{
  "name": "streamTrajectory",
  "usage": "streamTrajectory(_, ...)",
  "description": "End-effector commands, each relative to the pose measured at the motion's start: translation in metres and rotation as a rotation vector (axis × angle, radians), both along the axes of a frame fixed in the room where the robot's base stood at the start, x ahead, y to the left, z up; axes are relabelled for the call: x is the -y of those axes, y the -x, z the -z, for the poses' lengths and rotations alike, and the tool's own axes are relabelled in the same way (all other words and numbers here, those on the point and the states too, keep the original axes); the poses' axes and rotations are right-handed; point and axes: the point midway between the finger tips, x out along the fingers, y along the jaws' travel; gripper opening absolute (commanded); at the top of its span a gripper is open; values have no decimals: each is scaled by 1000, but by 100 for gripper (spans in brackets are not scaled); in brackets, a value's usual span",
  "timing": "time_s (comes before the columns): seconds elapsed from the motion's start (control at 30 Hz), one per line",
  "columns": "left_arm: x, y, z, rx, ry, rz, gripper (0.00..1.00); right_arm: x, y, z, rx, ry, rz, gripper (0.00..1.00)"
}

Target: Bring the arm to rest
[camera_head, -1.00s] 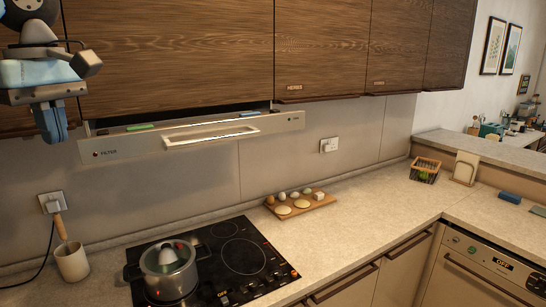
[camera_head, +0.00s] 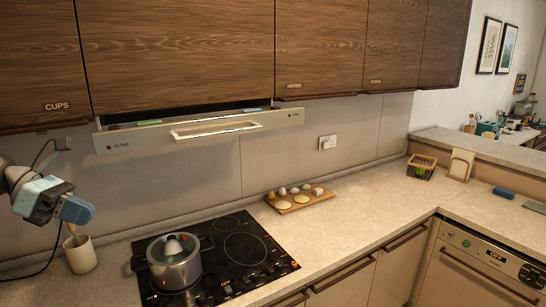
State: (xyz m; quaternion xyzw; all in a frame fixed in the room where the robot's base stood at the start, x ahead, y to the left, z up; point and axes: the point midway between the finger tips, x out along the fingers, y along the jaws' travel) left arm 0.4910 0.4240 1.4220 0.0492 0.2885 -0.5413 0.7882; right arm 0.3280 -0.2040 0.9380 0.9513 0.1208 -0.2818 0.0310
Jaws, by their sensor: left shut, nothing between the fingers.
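My left gripper (camera_head: 79,210) is at the left edge of the head view, with its blue fingers shut and empty. It points to the right, just above and in front of a white utensil crock (camera_head: 80,255) on the counter. It partly hides the wooden handle in that crock. I cannot tell whether it touches the handle. My right gripper is not in view.
A lidded pot (camera_head: 174,266) stands on the black cooktop (camera_head: 245,255), right of my gripper. A pulled-out hood panel (camera_head: 130,142) hangs above, under the wooden cabinets.

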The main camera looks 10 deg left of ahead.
Motion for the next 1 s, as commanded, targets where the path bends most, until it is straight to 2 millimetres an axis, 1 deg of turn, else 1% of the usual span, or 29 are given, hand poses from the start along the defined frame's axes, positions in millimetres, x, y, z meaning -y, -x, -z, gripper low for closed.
streamTrajectory(0.03, -4, -2, 22, -50, 113, -84, 0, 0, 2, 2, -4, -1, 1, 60)
streamTrajectory(0.17, -12, -5, 77, -200, 390, -310, 0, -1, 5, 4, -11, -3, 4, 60)
streamTrajectory(0.2, -14, -6, 95, -252, 475, -380, 0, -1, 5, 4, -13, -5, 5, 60)
streamTrajectory(0.27, -16, -5, 122, -332, 599, -482, 0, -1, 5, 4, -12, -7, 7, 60)
streamTrajectory(0.3, -17, -3, 141, -390, 681, -549, 0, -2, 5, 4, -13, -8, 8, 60)
streamTrajectory(0.33, -17, -2, 155, -433, 743, -600, 0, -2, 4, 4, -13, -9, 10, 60)
streamTrajectory(0.37, -16, 0, 170, -480, 805, -651, 0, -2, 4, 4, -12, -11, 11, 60)
streamTrajectory(0.4, -15, 4, 190, -542, 885, -718, 0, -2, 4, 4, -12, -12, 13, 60)
streamTrajectory(0.47, -12, 10, 220, -641, 1005, -816, 0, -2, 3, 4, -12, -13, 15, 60)
streamTrajectory(0.5, -8, 15, 241, -708, 1083, -882, 0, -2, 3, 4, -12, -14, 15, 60)
streamTrajectory(0.57, -1, 24, 272, -812, 1199, -980, 0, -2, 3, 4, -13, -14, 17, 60)
streamTrajectory(0.6, 6, 31, 292, -885, 1275, -1043, 0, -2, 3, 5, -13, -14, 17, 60)
streamTrajectory(0.67, 18, 43, 323, -998, 1388, -1138, 0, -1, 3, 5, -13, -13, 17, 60)
streamTrajectory(0.7, 28, 52, 343, -1074, 1460, -1201, 0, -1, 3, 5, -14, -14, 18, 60)
streamTrajectory(0.77, 46, 66, 371, -1193, 1568, -1292, 0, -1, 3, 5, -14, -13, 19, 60)
streamTrajectory(0.8, 59, 76, 389, -1275, 1638, -1351, 0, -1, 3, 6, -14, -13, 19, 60)
streamTrajectory(0.87, 82, 92, 415, -1402, 1738, -1441, 0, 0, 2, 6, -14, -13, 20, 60)
streamTrajectory(0.9, 99, 103, 430, -1486, 1801, -1498, 0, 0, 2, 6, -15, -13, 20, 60)
streamTrajectory(0.97, 124, 119, 450, -1609, 1886, -1576, 0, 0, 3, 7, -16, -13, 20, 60)
streamTrajectory(1.0, 141, 128, 460, -1689, 1936, -1622, 0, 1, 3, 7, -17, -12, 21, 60)
